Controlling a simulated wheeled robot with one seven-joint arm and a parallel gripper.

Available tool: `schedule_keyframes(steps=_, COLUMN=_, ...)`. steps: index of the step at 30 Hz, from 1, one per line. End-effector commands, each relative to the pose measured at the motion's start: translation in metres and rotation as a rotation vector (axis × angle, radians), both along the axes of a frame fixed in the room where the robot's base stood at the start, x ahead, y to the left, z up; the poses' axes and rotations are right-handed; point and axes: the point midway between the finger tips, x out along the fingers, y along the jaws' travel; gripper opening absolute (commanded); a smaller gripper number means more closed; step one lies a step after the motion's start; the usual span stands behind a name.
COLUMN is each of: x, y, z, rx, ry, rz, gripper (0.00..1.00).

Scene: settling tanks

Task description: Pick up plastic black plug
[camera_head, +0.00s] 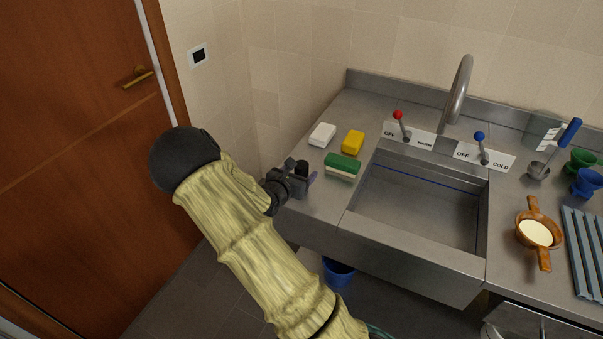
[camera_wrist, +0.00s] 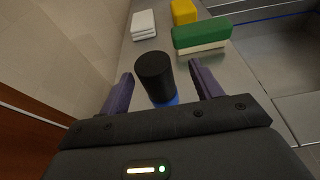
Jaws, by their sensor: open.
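The black plug (camera_wrist: 155,72) stands upright on the steel counter in the wrist view, with a blue part at its lower end. It sits between the two spread purple fingers of my gripper (camera_wrist: 160,90), with a gap on both sides. In the head view my gripper (camera_head: 305,178) is low over the counter's left front part, left of the sink. A dark shape, probably the plug (camera_head: 301,168), shows beside the fingers there, partly hidden by my gripper.
A green and white sponge (camera_wrist: 201,37), a yellow block (camera_wrist: 184,12) and a white block (camera_wrist: 144,24) lie just beyond the plug. The sink basin (camera_head: 415,205) opens to the right. A wall (camera_wrist: 60,45) stands close on the left. A blue bucket (camera_head: 338,272) is below.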

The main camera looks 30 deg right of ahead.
Motion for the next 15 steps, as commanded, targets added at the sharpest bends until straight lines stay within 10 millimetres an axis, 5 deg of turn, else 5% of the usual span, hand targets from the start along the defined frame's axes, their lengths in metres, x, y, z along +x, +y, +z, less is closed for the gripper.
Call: schedule_keyframes(steps=15, x=0.032, y=-0.031, z=-0.018, rx=-0.001, ry=0.000, rz=0.001, gripper=0.64)
